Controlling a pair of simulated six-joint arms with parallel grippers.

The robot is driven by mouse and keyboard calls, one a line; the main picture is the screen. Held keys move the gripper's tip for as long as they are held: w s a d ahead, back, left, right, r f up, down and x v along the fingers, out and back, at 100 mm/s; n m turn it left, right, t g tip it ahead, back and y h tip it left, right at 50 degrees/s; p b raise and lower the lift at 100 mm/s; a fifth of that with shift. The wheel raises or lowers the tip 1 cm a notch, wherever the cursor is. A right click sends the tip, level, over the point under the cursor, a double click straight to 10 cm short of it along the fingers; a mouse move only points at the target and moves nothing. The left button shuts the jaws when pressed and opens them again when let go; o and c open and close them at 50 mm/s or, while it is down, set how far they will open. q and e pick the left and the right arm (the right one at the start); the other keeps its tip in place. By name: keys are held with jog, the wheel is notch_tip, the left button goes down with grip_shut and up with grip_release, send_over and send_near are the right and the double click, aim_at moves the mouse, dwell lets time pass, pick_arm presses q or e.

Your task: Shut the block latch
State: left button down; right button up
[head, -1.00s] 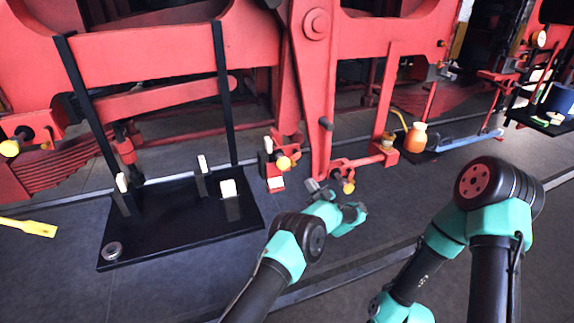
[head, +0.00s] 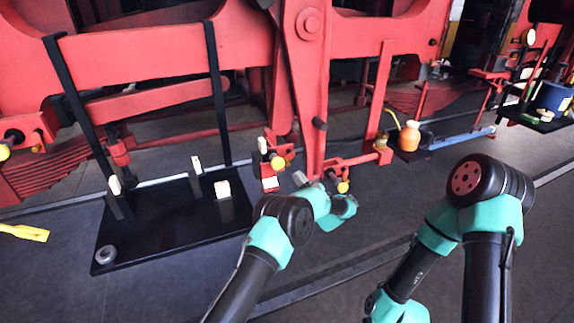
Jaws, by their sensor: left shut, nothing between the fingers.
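Two red fittings with yellow knobs sit low on the red frame. One yellow knob (head: 277,163) is left of the big red upright lever, above a small red and white block (head: 270,184). The other yellow knob (head: 343,187) hangs at the end of a red bracket (head: 350,164) right of the lever. I cannot tell which fitting is the block latch. My left gripper (head: 300,179) is shut and empty, between the two knobs and near the lever's foot. My wrist hides part of that area. My right gripper is out of view; only its arm shows.
A black tray (head: 150,252) with upright posts and a metal ring (head: 105,254) lies at left. A yellow tool (head: 24,233) lies on the floor. An orange jar (head: 410,136) stands on a dark stand at right. The floor in front is clear.

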pick_arm(q)
jog(key=shift+s+a+r, duration=0.25)
jog(key=shift+a+r, duration=0.35)
jog(key=shift+r, duration=0.25)
jog(key=shift+s+a+r, duration=0.25)
jog(key=shift+a+r, duration=0.3)
jog(key=shift+r, duration=0.25)
jog(key=shift+r, duration=0.15)
dwell(0.8)
jog(key=shift+s+a+r, duration=0.15)
jog(key=shift+a+r, duration=0.05)
jog(key=shift+s+a+r, duration=0.15)
jog(key=shift+a+r, duration=0.35)
jog(key=shift+r, duration=0.25)
dwell(1.5)
dwell(0.4)
jog(key=shift+w+d+f, duration=0.15)
jog(key=shift+d+f, duration=0.25)
jog(key=shift+f, duration=0.15)
jog(key=shift+w+d+f, duration=0.15)
jog(key=shift+d+f, duration=0.2)
jog(key=shift+f, duration=0.2)
